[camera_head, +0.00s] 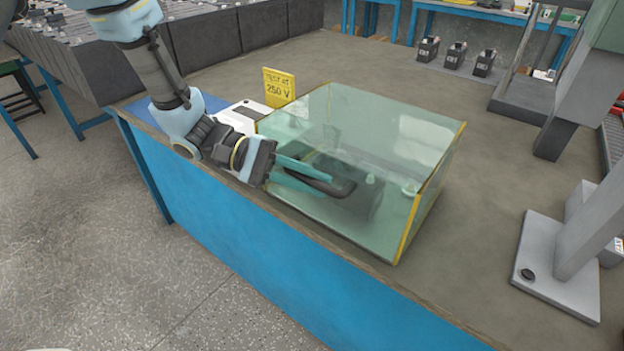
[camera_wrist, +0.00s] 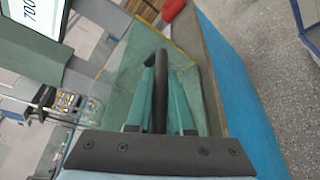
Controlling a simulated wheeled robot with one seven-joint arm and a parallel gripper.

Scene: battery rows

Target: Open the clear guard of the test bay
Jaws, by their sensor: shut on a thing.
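The clear guard (camera_head: 425,135) of the test bay is a greenish see-through box with yellow edges. It sits on the brown bench top, and its lower edges look level with it. My gripper (camera_head: 312,180) is at the guard's near left side, its teal fingers shut on a dark curved handle (camera_head: 340,188). In the wrist view the handle (camera_wrist: 160,75) runs between my gripper's fingers (camera_wrist: 160,98), with the guard's clear panel (camera_wrist: 125,65) behind. A dark block with pale knobs shows dimly through the guard; its details are unclear.
A yellow sign (camera_head: 279,86) reading 250 V stands behind the guard's left corner. A grey post on a pale base plate (camera_head: 560,270) is at the right. Several small dark batteries (camera_head: 455,55) stand farther back. Bare bench top lies between.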

